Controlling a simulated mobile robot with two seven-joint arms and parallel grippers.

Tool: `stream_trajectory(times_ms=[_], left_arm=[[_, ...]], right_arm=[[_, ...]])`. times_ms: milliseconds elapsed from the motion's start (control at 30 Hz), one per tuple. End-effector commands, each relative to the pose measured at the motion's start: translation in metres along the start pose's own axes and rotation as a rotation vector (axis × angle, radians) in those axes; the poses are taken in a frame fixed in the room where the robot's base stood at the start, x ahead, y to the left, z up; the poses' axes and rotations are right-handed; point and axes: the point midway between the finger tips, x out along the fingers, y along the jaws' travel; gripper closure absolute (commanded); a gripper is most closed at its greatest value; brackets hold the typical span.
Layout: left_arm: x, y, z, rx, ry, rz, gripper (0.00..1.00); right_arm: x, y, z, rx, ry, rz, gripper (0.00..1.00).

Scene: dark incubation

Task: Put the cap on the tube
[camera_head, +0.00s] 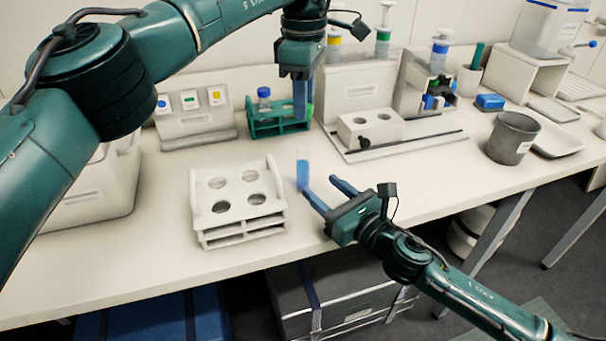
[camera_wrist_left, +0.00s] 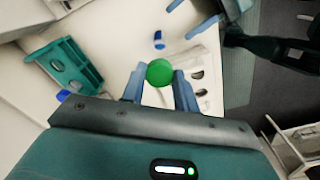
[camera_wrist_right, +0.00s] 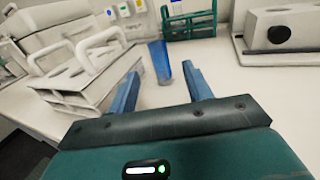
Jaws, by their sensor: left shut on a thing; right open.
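A clear tube with blue contents (camera_head: 303,172) stands upright on the table, right of the white rack; no cap shows on its top. It also shows in the right wrist view (camera_wrist_right: 160,62) and left wrist view (camera_wrist_left: 158,40). My left gripper (camera_head: 301,116) is shut on a green cap (camera_wrist_left: 160,72), high above the table in front of the teal rack. The cap is mostly hidden by the fingers in the head view. My right gripper (camera_head: 321,187) is open and low over the table. The tube stands just beyond and between its fingertips (camera_wrist_right: 162,88), apparently not gripped.
A white rack (camera_head: 243,222) with several holes stands left of the tube. Behind are a teal rack (camera_head: 262,130) with a blue-capped tube (camera_head: 264,95), and a white block with holes (camera_head: 372,128). A grey cup (camera_head: 511,138) stands right. The table's front right is clear.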

Motion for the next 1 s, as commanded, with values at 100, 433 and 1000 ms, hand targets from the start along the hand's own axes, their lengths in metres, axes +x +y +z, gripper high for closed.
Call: stream_trajectory(times_ms=[100,433,1000], left_arm=[[0.000,0.000,0.000,0.000,0.000,0.000,0.91],[0.000,0.000,0.000,0.000,0.000,0.000,0.91],[0.000,0.000,0.000,0.000,0.000,0.000,0.91]], right_arm=[[0.026,0.001,0.001,0.000,-0.002,0.001,0.50],[0.070,0.001,0.000,0.001,0.000,0.001,0.50],[0.076,0.001,0.000,0.000,0.001,0.001,0.62]])
